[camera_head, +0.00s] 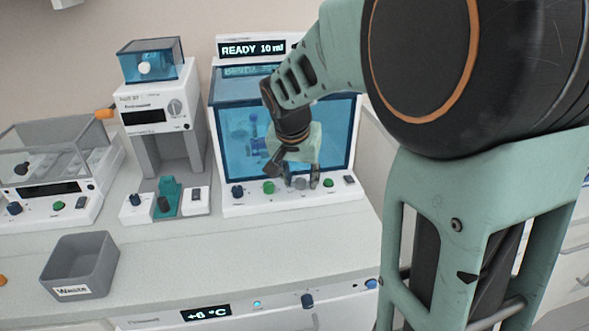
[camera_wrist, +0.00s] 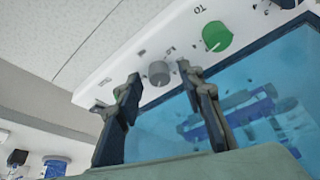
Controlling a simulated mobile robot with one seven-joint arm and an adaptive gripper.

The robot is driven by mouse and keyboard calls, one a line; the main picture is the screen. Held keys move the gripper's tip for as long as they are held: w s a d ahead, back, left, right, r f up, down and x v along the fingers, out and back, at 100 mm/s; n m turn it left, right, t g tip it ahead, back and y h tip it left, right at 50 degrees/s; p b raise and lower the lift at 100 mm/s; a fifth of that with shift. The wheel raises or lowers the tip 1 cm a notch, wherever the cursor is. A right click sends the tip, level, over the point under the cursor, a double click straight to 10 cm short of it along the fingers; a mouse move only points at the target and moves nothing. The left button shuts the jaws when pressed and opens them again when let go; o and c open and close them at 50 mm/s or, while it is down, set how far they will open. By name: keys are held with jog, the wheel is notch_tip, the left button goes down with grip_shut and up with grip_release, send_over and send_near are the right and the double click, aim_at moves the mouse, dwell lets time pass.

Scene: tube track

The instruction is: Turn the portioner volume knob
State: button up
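The portioner (camera_head: 216,150) is a white machine with a blue see-through front and a display reading "READY 10 ml". Along its front ledge are a dark blue knob (camera_head: 237,191), a green round control (camera_head: 268,187) and a grey knob (camera_head: 299,184). In the wrist view the grey knob (camera_wrist: 159,73) appears between my fingertips, and the green control (camera_wrist: 216,36) is to the right. My gripper (camera_head: 295,174) is open and points down at the ledge. I cannot tell whether a finger touches the grey knob. The knob labels are too small to read.
A teal-topped white device (camera_head: 147,113) stands left of the portioner, and a grey-lidded device (camera_head: 50,155) stands further left. A grey waste bin (camera_head: 80,265) is on the bench (camera_head: 200,255) at front left. The bench in front of the portioner is clear.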

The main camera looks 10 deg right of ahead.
aim_at(297, 198)
jog(key=v, duration=0.7)
jog(key=shift+s+r, duration=0.15)
jog(key=shift+r, duration=0.1)
jog(key=shift+a, duration=0.1)
